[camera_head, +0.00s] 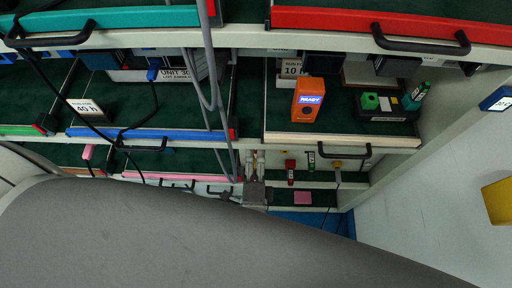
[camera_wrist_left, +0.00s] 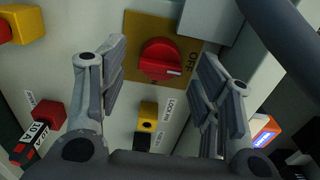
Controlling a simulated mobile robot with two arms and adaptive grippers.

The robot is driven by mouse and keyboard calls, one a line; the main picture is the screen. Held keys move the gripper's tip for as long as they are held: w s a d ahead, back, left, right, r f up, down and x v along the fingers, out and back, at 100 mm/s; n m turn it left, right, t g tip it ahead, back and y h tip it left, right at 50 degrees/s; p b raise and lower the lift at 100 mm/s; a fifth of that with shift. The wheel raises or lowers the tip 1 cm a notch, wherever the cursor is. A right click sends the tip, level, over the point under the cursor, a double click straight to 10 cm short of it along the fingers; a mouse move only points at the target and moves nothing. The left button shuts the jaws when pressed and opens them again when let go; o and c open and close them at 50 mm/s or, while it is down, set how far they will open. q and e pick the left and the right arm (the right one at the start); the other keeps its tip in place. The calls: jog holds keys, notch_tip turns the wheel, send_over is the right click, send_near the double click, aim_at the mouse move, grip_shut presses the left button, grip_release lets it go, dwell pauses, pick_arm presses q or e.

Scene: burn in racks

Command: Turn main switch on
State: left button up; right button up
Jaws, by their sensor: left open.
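The main switch (camera_wrist_left: 160,60) is a red rotary knob on a yellow plate (camera_wrist_left: 140,24) in the left wrist view. The word OFF is printed to the right of the knob, and a pale mark sits at the knob's lower right. My left gripper (camera_wrist_left: 163,58) is open, with one finger on each side of the knob. I cannot tell whether either finger touches it. In the head view the left gripper (camera_head: 254,160) shows small at the lower shelves, and I cannot make out the switch there. My right gripper is not in view.
A yellow block with a black hole (camera_wrist_left: 147,118) sits below the switch. A red labelled device (camera_wrist_left: 40,130) is at lower left, and a yellow-and-red part (camera_wrist_left: 20,24) at upper left. An orange unit reading READY (camera_head: 308,98) stands on a shelf. Cables hang before the racks.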

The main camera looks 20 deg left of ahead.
pick_arm(q)
jog(key=shift+x, duration=0.95)
jog(key=shift+c, duration=0.3)
jog(key=c, duration=1)
jog(key=shift+o, duration=0.2)
jog(key=shift+m, duration=0.3)
jog(key=m, duration=0.3)
jog(key=shift+m, duration=1.6)
